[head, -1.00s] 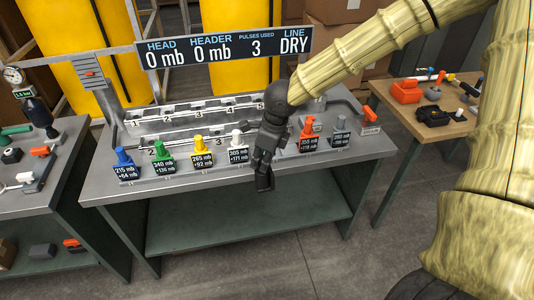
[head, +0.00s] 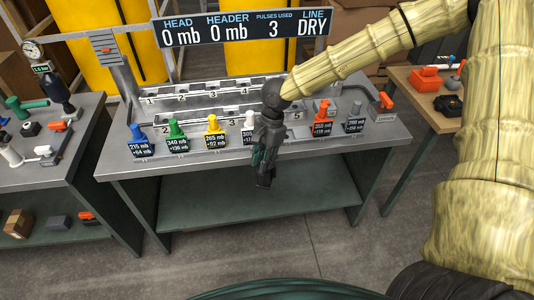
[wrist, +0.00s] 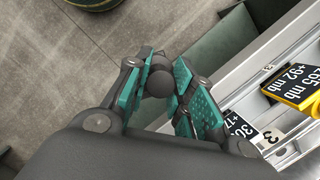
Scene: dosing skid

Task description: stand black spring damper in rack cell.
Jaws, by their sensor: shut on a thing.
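My gripper (head: 263,172) hangs in front of the bench's front edge, below the white piece (head: 249,120), whose label it partly covers. In the wrist view my gripper (wrist: 160,85) has its teal-padded fingers shut on a dark, rounded thing (wrist: 157,82), which I take to be the black spring damper. Only its rounded end shows clearly; the rest is hidden. A rack (head: 150,105) with numbered places runs along the back of the bench. Blue (head: 136,131), green (head: 175,128), yellow (head: 213,124), orange (head: 321,110) and grey (head: 355,110) pieces stand in a front row behind labels.
The steel bench (head: 125,165) has a green lower shelf (head: 200,215). A sign (head: 240,27) stands above the rack. A left table (head: 75,150) holds fittings and a gauge. A wooden table (head: 425,100) at right holds an orange block (head: 426,79). Floor in front is clear.

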